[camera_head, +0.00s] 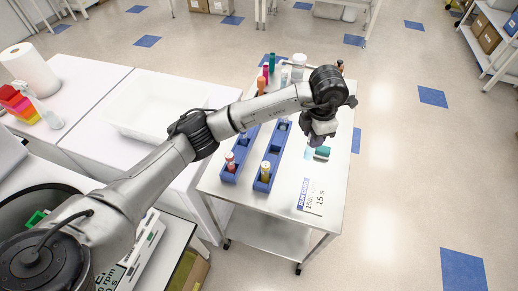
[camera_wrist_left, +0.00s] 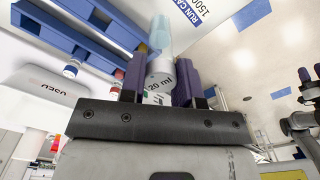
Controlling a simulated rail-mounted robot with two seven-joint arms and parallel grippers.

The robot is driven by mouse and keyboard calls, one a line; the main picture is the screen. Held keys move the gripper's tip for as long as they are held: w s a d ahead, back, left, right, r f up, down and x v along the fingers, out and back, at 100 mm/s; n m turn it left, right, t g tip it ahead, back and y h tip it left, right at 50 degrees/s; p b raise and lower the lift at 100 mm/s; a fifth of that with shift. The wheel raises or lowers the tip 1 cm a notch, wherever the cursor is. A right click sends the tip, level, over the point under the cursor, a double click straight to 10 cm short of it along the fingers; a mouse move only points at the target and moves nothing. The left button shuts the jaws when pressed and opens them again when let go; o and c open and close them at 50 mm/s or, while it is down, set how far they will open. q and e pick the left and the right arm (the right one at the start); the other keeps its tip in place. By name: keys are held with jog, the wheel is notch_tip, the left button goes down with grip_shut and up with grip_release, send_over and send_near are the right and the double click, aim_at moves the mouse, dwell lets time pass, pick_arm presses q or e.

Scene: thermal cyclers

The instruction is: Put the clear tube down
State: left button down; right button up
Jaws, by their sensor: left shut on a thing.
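My left gripper (camera_head: 317,141) is over the right half of the white cart top (camera_head: 325,175), beyond the printed card. In the left wrist view its purple fingers (camera_wrist_left: 158,82) are shut on the clear tube (camera_wrist_left: 160,72), which has a "20 ml" marking and a pale blue see-through end. In the head view the gripper mostly hides the tube. A teal piece (camera_head: 322,153) shows just below the fingers; I cannot tell whether it belongs to the tube. I cannot tell whether the tube touches the cart top.
Two long blue racks (camera_head: 264,178) stand left of the gripper, with a red-capped tube (camera_head: 230,160) and a yellow tube (camera_head: 265,171). Several coloured bottles stand at the back. A run card (camera_head: 311,198) lies in front. A white bin (camera_head: 160,108) is left.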

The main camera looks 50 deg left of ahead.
pick_arm(q)
jog(key=a+f+n, duration=0.6)
jog(key=a+f, duration=0.6)
jog(key=a, duration=0.1)
jog(key=shift+w+a+f+n, duration=0.2)
jog(key=shift+f+n, duration=0.15)
jog(key=shift+n, duration=0.05)
dwell(0.3)
jog(key=shift+f, duration=0.15)
jog(key=c, duration=0.8)
grip_release()
jog(key=shift+c, duration=0.2)
